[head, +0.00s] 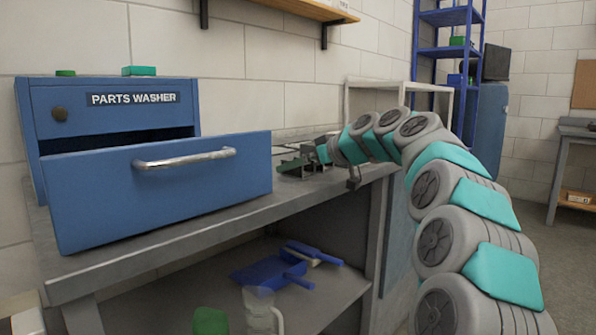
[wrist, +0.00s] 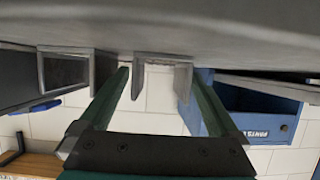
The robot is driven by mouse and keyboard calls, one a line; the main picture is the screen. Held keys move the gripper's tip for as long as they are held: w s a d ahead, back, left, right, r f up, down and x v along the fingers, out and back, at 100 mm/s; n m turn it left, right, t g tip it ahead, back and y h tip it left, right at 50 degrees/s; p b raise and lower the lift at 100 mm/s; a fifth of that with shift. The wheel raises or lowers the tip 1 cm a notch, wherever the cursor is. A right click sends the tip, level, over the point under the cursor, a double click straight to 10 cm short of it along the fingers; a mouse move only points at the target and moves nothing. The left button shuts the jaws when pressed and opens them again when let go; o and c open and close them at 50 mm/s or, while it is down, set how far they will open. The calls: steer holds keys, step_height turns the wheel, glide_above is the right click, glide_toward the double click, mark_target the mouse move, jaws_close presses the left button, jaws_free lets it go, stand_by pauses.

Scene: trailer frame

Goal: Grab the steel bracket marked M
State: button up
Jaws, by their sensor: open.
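My gripper (head: 294,166) is over the right part of the workbench, its dark green fingers apart. In the wrist view my gripper (wrist: 160,78) is open and empty, and the picture is upside down. A grey U-shaped metal piece (wrist: 182,78), which looks like a bracket, stands on the bench surface between the lines of the two fingers, near their tips. Another grey metal piece (wrist: 66,70) stands to the left of the left finger. No letter M is readable on either piece. In the head view the pieces near my gripper are small and partly hidden.
A blue parts washer (head: 110,98) with its drawer (head: 160,190) pulled out stands left of my gripper on the grey workbench (head: 180,240). A blue dustpan (head: 270,275) and a clear jug (head: 262,312) are on the lower shelf. A wooden wall shelf (head: 310,10) hangs above.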

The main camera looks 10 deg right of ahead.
jaws_close()
stand_by(0.8)
